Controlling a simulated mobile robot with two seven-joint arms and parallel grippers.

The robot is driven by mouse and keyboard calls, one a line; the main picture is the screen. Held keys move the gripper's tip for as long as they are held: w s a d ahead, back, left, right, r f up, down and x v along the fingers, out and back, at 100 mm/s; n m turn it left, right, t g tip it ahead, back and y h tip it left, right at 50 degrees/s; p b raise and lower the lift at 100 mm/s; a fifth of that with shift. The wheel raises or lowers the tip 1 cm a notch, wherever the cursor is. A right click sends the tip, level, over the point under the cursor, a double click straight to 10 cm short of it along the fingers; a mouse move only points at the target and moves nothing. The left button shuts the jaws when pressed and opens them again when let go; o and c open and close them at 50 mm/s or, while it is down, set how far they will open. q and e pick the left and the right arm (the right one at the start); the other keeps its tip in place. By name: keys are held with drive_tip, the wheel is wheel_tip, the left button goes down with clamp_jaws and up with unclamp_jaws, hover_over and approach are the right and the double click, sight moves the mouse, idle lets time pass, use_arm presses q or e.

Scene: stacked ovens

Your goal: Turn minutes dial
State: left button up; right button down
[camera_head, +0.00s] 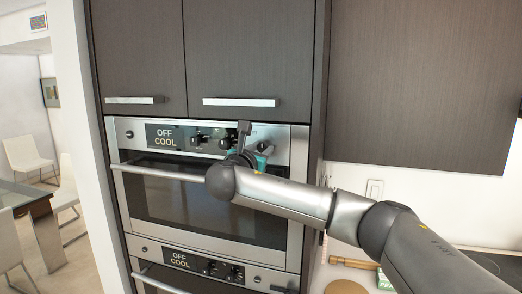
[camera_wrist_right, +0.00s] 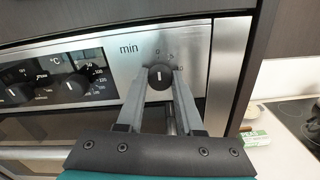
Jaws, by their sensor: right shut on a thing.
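The minutes dial (camera_wrist_right: 160,77) is a round black knob with a white mark, beside the printed "min" on the upper oven's steel panel. In the right wrist view my right gripper (camera_wrist_right: 160,80) has one finger on each side of the dial and is shut on it. The dial's white mark points about straight up. In the head view my right gripper (camera_head: 244,135) is at the right part of the upper oven's control panel (camera_head: 299,143), and the dial is hard to make out there. My left gripper is not in view.
The upper oven's display (camera_head: 165,136) reads OFF COOL. Other knobs (camera_wrist_right: 74,86) sit left of the dial. The oven door handle (camera_head: 155,172) runs below the panel. A lower oven (camera_head: 190,262) is beneath. Dark cabinets (camera_head: 250,55) are above, and a counter is at right.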

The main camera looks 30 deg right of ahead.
drive_tip(key=m+b, duration=0.3)
drive_tip(key=m, duration=0.3)
drive_tip(key=shift+f, duration=0.2)
drive_tip(key=m+b, duration=0.3)
drive_tip(key=m, duration=0.4)
drive_tip(key=m+b, duration=0.2)
drive_tip(key=m, duration=0.1)
drive_tip(key=shift+m, duration=0.4)
drive_tip(key=m+b, duration=0.2)
drive_tip(key=m, duration=0.1)
drive_tip(key=shift+m, duration=0.3)
drive_tip(key=m+b, duration=0.1)
drive_tip(key=m, duration=0.2)
drive_tip(key=shift+r, duration=0.1)
drive_tip(key=shift+m+b, duration=0.6)
drive_tip(key=shift+m, duration=1)
